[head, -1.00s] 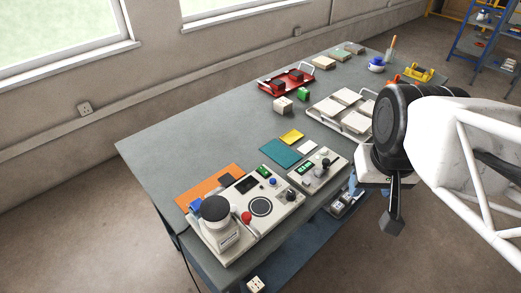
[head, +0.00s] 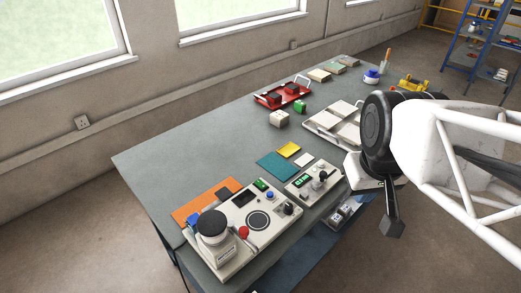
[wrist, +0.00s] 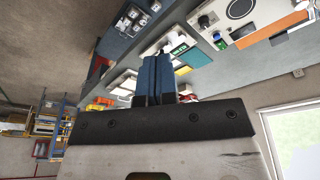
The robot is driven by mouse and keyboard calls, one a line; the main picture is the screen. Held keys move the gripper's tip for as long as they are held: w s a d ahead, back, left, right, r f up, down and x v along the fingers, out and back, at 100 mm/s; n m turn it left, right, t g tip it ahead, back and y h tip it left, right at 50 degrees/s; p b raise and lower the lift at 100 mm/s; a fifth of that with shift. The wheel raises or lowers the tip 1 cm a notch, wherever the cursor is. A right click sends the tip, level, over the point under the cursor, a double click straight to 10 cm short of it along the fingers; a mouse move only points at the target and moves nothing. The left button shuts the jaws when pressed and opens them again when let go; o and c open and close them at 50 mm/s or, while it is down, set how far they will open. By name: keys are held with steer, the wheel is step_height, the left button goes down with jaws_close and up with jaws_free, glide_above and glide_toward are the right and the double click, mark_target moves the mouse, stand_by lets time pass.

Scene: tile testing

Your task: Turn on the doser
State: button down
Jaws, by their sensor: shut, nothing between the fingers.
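Two control units stand at the near end of the grey bench; I cannot read which is the doser. The larger pale unit (head: 240,218) has a black-lidded jar (head: 212,228), a red knob (head: 243,232), a round dark-ringed plate and a blue button. The smaller unit (head: 303,188) beside it has a lit green display (head: 301,181) and dark knobs. Both show upside down in the wrist view, the larger (wrist: 240,12) and the smaller (wrist: 178,55). My gripper (wrist: 156,60) has blue fingers pressed together, empty, apart from both units. In the head view its fingertips are hard to make out.
An orange mat (head: 200,203), a teal card (head: 279,166) and a yellow card (head: 289,149) lie behind the units. A red tray (head: 268,100) and a pale tray (head: 320,122) stand farther along the bench (head: 170,165). A blue shelf rack (head: 478,45) is at the far right.

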steer(key=w+a+f+n, duration=0.2)
steer(key=w+a+n, duration=0.6)
steer(key=w+n, duration=0.45)
steer(key=n+g+y, duration=0.1)
steer(key=n, duration=1.2)
glide_above(258, 181)
steer(key=s+d, duration=0.2)
steer(key=shift+w+a+f, duration=0.1)
steer(key=shift+a+f, duration=0.05)
steer(key=shift+f, duration=1.25)
steer(key=shift+w+a+f, duration=0.1)
steer(key=shift+f, duration=1.25)
steer(key=shift+f, duration=0.15)
steer(key=f, duration=0.4)
steer(key=w+a+f, duration=0.1)
steer(key=f, duration=0.8)
steer(key=shift+w+a+f, duration=0.15)
steer(key=shift+f, duration=0.1)
steer(key=shift+f+g, duration=0.1)
steer(key=shift+g, duration=0.2)
